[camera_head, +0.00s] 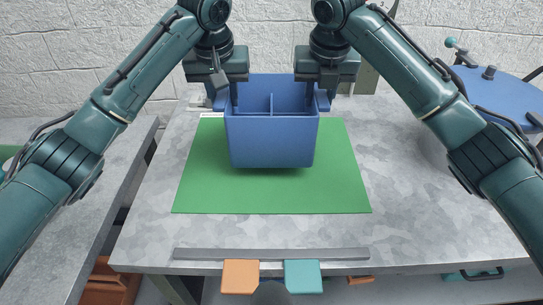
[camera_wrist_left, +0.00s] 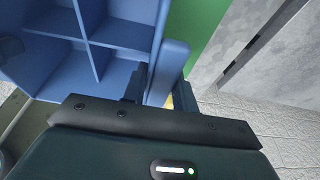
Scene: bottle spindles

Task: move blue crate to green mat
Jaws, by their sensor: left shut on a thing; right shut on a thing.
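The blue crate (camera_head: 270,142) is in the middle of the head view, over the green mat (camera_head: 335,185), with a dark shadow under its front edge. Whether its base touches the mat I cannot tell for sure. My left gripper (camera_head: 233,98) is shut on the crate's left side, and my right gripper (camera_head: 309,98) is shut on its right side. In the left wrist view the crate (camera_wrist_left: 125,32) shows dividers and empty compartments, and my left gripper (camera_wrist_left: 155,88) has its fingers around the side handle. The mat (camera_wrist_left: 198,28) shows beyond it.
The crate and mat are on a grey mottled table (camera_head: 150,220). A grey strip (camera_head: 270,254) lies along its front edge, near an orange tab (camera_head: 240,276) and a teal tab (camera_head: 303,276). A round blue table (camera_head: 500,95) stands at the right. Another grey table (camera_head: 75,190) is at the left.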

